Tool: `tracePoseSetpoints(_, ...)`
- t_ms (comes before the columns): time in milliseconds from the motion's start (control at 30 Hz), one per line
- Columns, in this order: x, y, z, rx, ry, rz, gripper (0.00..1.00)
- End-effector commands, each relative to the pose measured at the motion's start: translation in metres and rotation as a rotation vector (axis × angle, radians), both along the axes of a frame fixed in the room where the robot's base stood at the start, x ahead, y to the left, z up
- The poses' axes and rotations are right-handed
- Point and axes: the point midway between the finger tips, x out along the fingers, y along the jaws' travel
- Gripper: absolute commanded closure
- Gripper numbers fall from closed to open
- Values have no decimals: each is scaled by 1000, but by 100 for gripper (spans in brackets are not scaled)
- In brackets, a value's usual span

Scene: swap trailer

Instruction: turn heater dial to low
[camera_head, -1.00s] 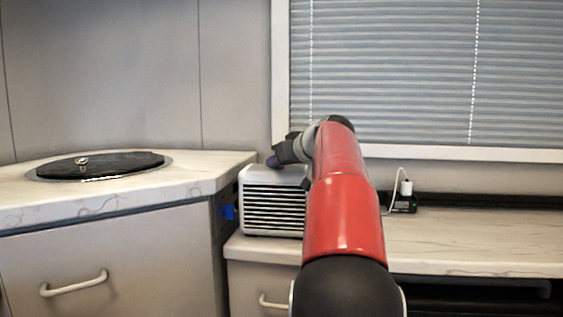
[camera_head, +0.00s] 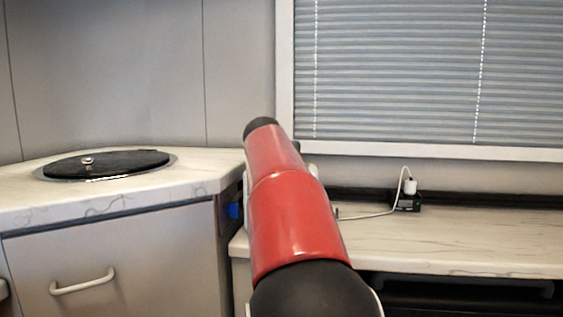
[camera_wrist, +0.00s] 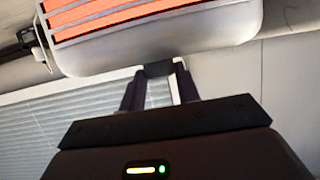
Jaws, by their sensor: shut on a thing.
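The heater (camera_wrist: 215,35) fills the top of the wrist view, upside down and tilted. It has a pale casing, and its grille (camera_wrist: 100,20) shows orange-red bars. The dark dial (camera_wrist: 158,69) sits at the edge of the casing in the middle of the picture. My gripper (camera_wrist: 159,77) is shut on the dial, with one dark finger on each side of it. The dial's marks are not visible, so I cannot tell its setting. In the head view, my red arm hides the heater, the dial and my gripper.
The left counter (camera_head: 100,207) carries a round black lid (camera_head: 125,163). The right counter (camera_head: 470,240) holds a black box with a white plug (camera_head: 410,187), and a white cable runs left from it. Window blinds (camera_head: 400,70) are behind. The right counter's middle is clear.

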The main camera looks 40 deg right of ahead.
Motion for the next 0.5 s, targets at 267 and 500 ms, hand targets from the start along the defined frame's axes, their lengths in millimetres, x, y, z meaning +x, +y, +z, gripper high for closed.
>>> tracePoseSetpoints(267, 3, 2, -3, 2, 1, -119, 91)
tracePoseSetpoints(500, 3, 2, -3, 4, 1, -171, 91)
